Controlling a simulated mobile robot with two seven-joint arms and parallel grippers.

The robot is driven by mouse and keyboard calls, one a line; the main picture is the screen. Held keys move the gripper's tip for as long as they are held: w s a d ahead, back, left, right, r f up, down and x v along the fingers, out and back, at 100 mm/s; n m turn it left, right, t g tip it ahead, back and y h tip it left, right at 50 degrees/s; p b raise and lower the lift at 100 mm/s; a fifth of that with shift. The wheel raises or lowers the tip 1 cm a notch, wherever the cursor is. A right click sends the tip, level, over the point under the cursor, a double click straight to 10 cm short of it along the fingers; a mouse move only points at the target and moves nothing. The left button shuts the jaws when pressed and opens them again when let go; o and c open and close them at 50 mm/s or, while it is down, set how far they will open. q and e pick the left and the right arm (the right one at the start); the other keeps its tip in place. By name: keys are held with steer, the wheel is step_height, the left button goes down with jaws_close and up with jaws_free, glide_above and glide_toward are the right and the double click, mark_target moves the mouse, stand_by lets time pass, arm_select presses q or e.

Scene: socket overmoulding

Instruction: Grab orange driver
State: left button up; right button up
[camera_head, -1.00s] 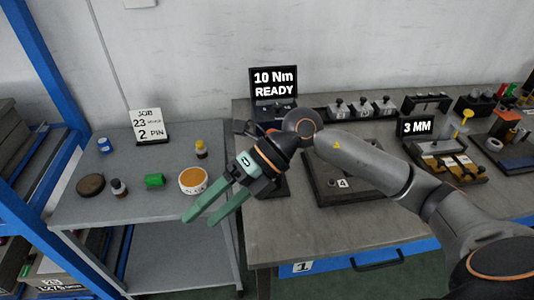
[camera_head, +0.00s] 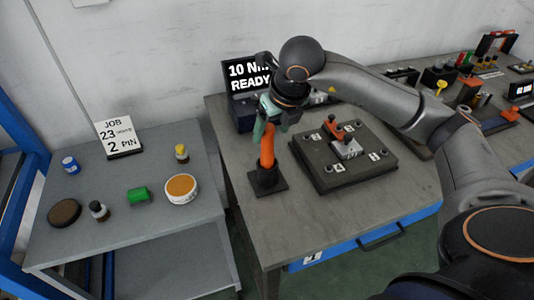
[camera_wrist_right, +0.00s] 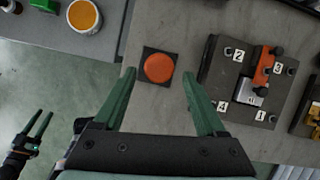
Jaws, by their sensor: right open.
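The orange driver (camera_head: 267,152) stands upright in a black square base (camera_head: 268,183) at the workbench's left end. My right gripper (camera_head: 268,122) points down at the driver's top, its green fingers partly hiding it. In the right wrist view the driver (camera_wrist_right: 158,68) shows end-on as an orange disc. It lies between the two spread fingertips of my right gripper (camera_wrist_right: 160,74), with a gap on each side. Whether the fingers reach down beside it, I cannot tell. My left gripper (camera_wrist_right: 44,116) shows only in the right wrist view, low over the floor, fingers apart and empty.
A dark fixture plate (camera_head: 330,178) with an orange-handled clamp lies just right of the driver. The "10 Nm READY" display (camera_head: 247,75) stands close behind my gripper. A grey cart (camera_head: 140,235) with small jars is at left, across a gap.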

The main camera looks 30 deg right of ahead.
mark_target(265, 146)
steer(key=x, duration=0.8)
steer(key=shift+s+a+f+p, duration=0.1)
steer(key=shift+p, duration=0.3)
jaws_close()
stand_by(1.0)
